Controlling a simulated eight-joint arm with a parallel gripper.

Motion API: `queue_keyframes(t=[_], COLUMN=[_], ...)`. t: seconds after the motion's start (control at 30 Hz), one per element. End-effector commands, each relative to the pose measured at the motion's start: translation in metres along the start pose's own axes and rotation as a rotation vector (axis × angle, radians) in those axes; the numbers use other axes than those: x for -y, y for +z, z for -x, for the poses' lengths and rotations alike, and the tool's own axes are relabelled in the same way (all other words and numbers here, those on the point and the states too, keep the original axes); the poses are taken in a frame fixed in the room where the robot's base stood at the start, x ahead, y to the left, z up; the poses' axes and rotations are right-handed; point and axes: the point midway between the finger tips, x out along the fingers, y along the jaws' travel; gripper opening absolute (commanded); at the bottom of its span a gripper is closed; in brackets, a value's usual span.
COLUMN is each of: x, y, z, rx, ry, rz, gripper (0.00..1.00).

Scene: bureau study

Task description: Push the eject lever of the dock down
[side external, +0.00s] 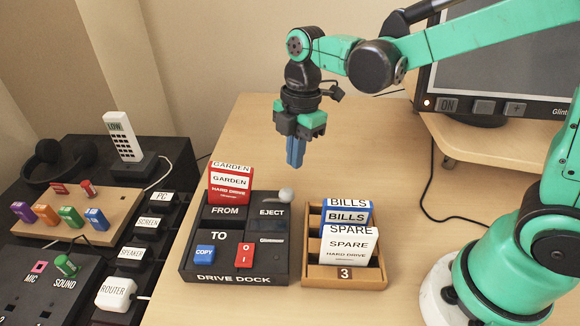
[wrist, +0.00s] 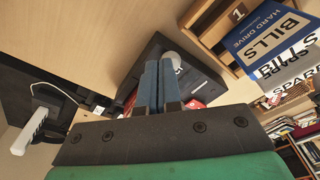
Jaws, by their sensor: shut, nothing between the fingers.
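The black drive dock (side external: 233,277) stands on the wooden desk in the side external view. Its eject lever shows as a round grey knob (side external: 286,195) at the back right, above the EJECT label. The knob also shows in the wrist view (wrist: 169,58), just past my fingertips. A red GARDEN hard drive (side external: 230,182) stands in the FROM slot. My gripper (side external: 295,165) is shut and empty, with blue fingers pointing down. It is in the air above and slightly behind the knob, apart from it. In the wrist view the fingers hide part of the dock.
A wooden rack (side external: 345,282) right of the dock holds the blue BILLS drive (side external: 345,215) and the white SPARE drive (side external: 350,245). A monitor (side external: 500,60) stands at the back right. A switch panel and a phone (side external: 123,137) are at the left. The desk behind the dock is clear.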

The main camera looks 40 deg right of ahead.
Motion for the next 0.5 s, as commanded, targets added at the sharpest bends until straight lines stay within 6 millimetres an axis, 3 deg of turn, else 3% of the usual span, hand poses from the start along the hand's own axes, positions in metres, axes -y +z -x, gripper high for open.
queue_keyframes(t=[0.2,0.5], x=[0.000,0.001], y=[0.000,0.000], z=[0.028,0.039], rx=[0.000,0.000], ry=[0.000,0.000], rz=[-0.001,-0.001], gripper=[0.00,0.00])
